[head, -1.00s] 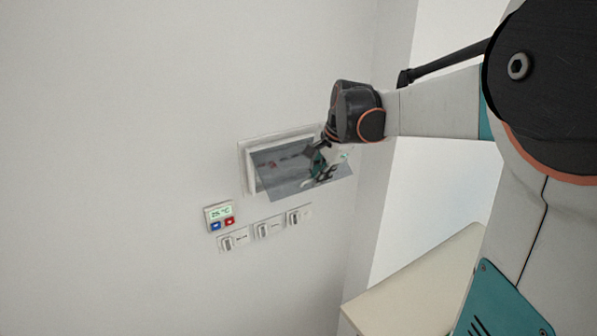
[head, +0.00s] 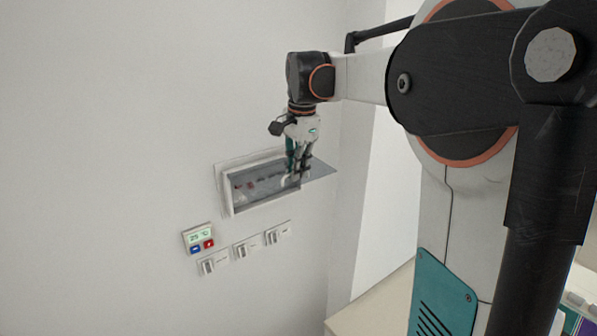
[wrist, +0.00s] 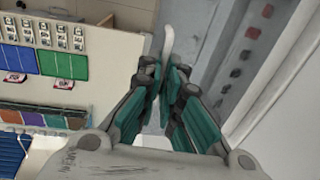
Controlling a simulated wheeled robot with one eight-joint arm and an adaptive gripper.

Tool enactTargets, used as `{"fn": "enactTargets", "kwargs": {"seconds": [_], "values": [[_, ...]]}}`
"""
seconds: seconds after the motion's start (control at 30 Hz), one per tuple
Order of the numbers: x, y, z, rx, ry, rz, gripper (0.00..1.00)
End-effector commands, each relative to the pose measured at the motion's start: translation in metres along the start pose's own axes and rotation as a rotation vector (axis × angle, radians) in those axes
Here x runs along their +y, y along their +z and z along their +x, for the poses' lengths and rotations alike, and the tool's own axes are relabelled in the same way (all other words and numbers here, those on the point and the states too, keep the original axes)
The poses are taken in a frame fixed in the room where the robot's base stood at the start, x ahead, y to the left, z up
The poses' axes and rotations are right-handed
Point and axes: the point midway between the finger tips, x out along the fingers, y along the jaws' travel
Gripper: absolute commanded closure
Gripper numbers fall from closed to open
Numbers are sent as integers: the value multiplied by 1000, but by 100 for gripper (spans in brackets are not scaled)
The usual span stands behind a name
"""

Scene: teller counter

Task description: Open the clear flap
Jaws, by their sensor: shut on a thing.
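The clear flap (head: 320,170) is a grey see-through panel on a white wall box (head: 226,192). It is swung up and stands out from the wall, and the box front below it is uncovered. My gripper (head: 297,176) is at the flap's outer part, pointing down. In the wrist view my gripper (wrist: 172,72) has its fingers closed together around a pale curved handle (wrist: 167,42) on the flap. The flap fills the upper middle of the wrist view (wrist: 203,28). The fingers hide part of the handle.
Inside the box are small red and dark switches (wrist: 240,72). Below it on the wall are a thermostat (head: 199,238) and a row of white switches (head: 247,249). The wrist view shows a counter with coloured panels (wrist: 64,65) at the left.

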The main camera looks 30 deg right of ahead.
Motion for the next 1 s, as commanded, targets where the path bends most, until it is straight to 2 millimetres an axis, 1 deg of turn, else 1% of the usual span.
{"fn": "enactTargets", "kwargs": {"seconds": [0.37,0.4,0.47,0.5,0.83,0.93,1.0], "values": [[-3,1,0,-1,-6,-2,100],[-3,1,0,-1,-6,-3,90],[-3,1,0,-1,-6,-3,76],[-2,1,0,-1,-5,-2,74],[-1,0,-2,0,-3,-1,74],[-1,0,-9,0,-3,-1,74],[-1,0,-19,0,-3,-1,74]]}}
